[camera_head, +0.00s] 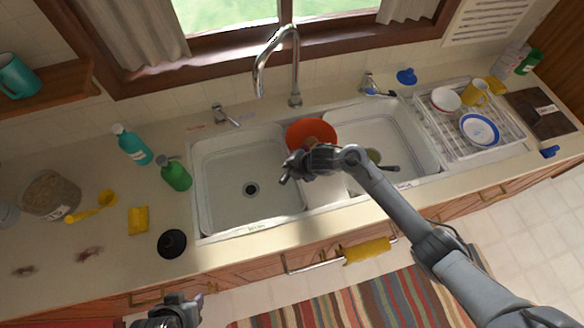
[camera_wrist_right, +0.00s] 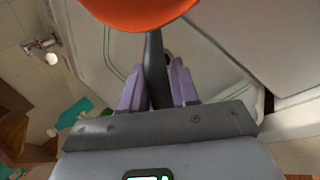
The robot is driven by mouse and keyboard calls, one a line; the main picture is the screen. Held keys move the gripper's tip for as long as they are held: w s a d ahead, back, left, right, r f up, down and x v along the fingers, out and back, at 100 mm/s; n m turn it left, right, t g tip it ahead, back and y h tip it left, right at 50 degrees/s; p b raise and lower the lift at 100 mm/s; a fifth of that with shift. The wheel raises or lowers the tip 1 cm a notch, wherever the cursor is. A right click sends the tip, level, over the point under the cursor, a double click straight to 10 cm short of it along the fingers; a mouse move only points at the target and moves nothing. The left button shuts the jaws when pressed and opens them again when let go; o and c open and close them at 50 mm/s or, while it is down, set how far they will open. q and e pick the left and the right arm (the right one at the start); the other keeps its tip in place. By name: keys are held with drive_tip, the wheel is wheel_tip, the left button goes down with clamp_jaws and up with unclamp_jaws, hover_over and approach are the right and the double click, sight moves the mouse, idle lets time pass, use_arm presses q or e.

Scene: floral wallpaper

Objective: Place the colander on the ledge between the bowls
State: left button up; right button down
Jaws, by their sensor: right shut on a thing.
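The orange-red colander (camera_head: 311,130) is over the back part of the ledge (camera_head: 327,190) between the two sink bowls. I cannot tell whether it touches the ledge. My right gripper (camera_head: 290,168) is in front of it and hides part of it. In the right wrist view the colander (camera_wrist_right: 140,10) is at the top, and the purple fingers of my right gripper (camera_wrist_right: 157,85) are shut on its dark handle (camera_wrist_right: 154,62). The left bowl (camera_head: 225,190) is empty; the right bowl (camera_head: 385,135) holds a green-and-dark item. My left gripper (camera_head: 175,312) is at the bottom edge, partly cut off.
The faucet (camera_head: 294,75) rises behind the ledge. A dish rack (camera_head: 505,145) with crockery is at the right. Green (camera_head: 176,174) and teal (camera_head: 131,145) bottles, a black round lid (camera_head: 172,243) and a yellow sponge (camera_head: 138,220) are on the left counter.

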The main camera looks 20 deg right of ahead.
drive_tip(key=shift+w+f, duration=0.1)
drive_tip(key=shift+w, duration=0.05)
drive_tip(key=c, duration=0.8)
unclamp_jaws()
drive_tip(key=shift+c, duration=0.2)
drive_tip(key=shift+d+r, duration=0.1)
drive_tip(key=shift+r, duration=0.2)
drive_tip(key=p+v, duration=0.3)
drive_tip(key=v, duration=0.8)
drive_tip(key=s+a+m+t+h, duration=0.1)
drive_tip(key=s+a+m+t, duration=0.15)
drive_tip(key=s+m, duration=0.5)
drive_tip(key=s+d+m+g+h, duration=0.1)
drive_tip(key=s+d+m+g, duration=0.1)
drive_tip(key=s+m, duration=0.6)
drive_tip(key=s+d+m+g+h, duration=0.1)
drive_tip(key=s+d+m+g, duration=0.1)
drive_tip(key=s+d+m, duration=0.2)
drive_tip(key=s+r+m, duration=0.1)
drive_tip(key=s+m, duration=0.2)
drive_tip(key=s, duration=0.3)
drive_tip(key=shift+s+d+m+h, duration=0.25)
drive_tip(key=shift+d+m+h, duration=0.05)
drive_tip(key=shift+d+m, duration=0.05)
